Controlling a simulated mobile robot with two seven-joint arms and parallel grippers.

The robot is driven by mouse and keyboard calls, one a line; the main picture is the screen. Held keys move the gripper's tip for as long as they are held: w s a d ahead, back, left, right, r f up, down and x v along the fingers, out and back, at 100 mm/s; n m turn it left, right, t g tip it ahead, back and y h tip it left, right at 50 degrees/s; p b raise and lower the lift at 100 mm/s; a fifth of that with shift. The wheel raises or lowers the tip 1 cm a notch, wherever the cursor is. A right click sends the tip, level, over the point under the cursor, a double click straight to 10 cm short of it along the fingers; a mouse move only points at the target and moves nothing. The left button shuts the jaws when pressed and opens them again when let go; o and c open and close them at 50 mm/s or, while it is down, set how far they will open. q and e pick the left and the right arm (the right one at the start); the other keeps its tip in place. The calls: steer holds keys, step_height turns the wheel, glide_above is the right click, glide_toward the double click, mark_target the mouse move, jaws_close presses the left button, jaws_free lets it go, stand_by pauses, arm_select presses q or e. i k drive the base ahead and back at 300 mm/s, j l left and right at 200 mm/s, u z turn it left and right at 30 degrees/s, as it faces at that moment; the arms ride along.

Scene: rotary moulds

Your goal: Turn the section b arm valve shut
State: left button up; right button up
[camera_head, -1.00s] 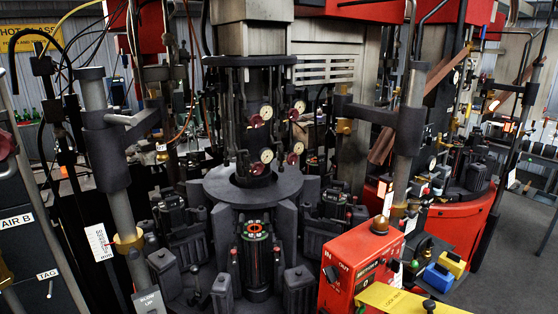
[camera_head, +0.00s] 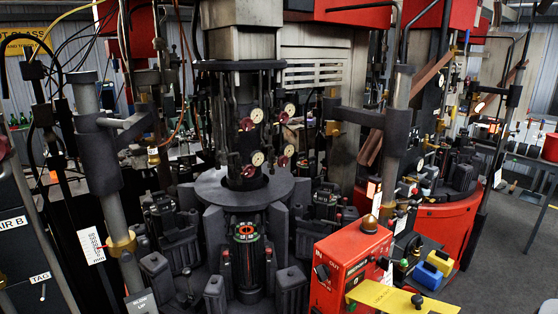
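Neither of my grippers is in view. A dark column (camera_head: 240,110) stands at the centre with several pale round gauges. Small dark-red round knobs sit beside the gauges, one at the upper left (camera_head: 246,124) and one at the lower right (camera_head: 282,161). A dark panel marked "AIR B" (camera_head: 12,223) stands at the left edge, with a reddish knob (camera_head: 5,147) above it, cut by the frame. I cannot tell which fitting is the section b arm valve, nor whether it is open or shut.
A red box (camera_head: 335,272) marked IN and OUT, with a yellow plate (camera_head: 400,298), stands at the front right. A grey post with a brass collar (camera_head: 121,243) rises at the left, another post (camera_head: 398,130) at the right. Grey floor (camera_head: 500,245) is clear at the far right.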

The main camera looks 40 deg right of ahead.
mark_target(282, 162)
steer(key=k+l, duration=0.1)
steer(key=l, duration=0.35)
steer(key=k+l, duration=0.1)
steer(key=l, duration=0.3)
steer(key=k+l, duration=0.1)
steer(key=l, duration=0.75)
steer(key=k+l, duration=0.15)
steer(key=l, duration=0.3)
